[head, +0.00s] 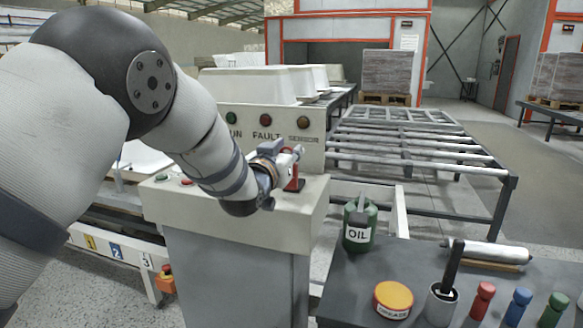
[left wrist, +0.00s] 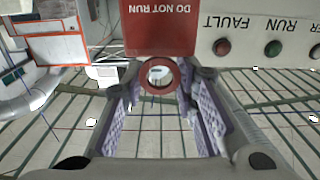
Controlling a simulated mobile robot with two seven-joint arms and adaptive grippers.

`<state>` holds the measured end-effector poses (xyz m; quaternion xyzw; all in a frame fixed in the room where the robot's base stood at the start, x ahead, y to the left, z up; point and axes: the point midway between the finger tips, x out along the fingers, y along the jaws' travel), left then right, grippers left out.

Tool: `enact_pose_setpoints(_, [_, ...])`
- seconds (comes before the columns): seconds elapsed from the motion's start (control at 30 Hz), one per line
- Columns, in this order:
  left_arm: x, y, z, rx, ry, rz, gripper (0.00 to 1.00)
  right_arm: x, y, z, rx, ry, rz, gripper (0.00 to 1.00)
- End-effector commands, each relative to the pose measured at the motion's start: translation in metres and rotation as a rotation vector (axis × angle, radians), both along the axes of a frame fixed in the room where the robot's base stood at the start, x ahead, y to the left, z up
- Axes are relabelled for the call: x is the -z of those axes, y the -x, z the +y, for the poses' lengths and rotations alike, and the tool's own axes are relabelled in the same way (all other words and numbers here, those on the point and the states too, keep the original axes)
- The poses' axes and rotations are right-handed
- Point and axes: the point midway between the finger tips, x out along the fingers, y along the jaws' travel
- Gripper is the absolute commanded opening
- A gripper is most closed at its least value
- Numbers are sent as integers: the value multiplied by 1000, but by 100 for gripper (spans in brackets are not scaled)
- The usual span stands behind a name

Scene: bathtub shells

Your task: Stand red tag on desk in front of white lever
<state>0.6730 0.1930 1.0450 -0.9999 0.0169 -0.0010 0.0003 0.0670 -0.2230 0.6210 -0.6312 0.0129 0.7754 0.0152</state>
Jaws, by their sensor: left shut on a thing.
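The red tag (head: 293,183) is below the fingertips of my left gripper (head: 290,158), over the right part of the desk (head: 232,208). In the left wrist view, the tag (left wrist: 160,30) shows the words DO NOT RUN and has a red ring. My left gripper (left wrist: 160,80) is shut on the tag at this ring. In the head view the tag looks upright, low over the desk top; I cannot tell whether it touches. I cannot make out the white lever; my left arm covers part of the desk. My right gripper is out of view.
Behind the desk top stands a panel (head: 262,148) with RUN, FAULT and SENSOR lamps. At the front right, a dark table (head: 345,290) holds a green oil can (head: 359,225), a grease tin (head: 393,299) and several tools. A roller conveyor (head: 410,150) lies behind.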

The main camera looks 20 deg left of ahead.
Motion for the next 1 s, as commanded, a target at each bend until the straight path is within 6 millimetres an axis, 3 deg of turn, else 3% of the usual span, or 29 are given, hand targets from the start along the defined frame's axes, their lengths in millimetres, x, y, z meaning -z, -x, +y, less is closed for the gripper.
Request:
enact_pose_setpoints(0.03, [15, -2, 1, 0, 0, 9, 8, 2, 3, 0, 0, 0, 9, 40])
enact_pose_setpoints(0.13, [33, -1, 0, 0, 0, 8, 8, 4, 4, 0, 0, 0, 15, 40])
enact_pose_setpoints(0.5, [36, 0, 0, 0, 0, 2, 8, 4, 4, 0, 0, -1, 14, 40])
enact_pose_setpoints(0.53, [35, 0, 0, 0, 0, 2, 33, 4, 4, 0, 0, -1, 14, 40])
enact_pose_setpoints(0.6, [35, 0, 0, 0, 0, 2, 47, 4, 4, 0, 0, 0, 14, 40])
enact_pose_setpoints(1.0, [29, 6, 1, 0, -1, 0, 47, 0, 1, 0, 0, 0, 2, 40])
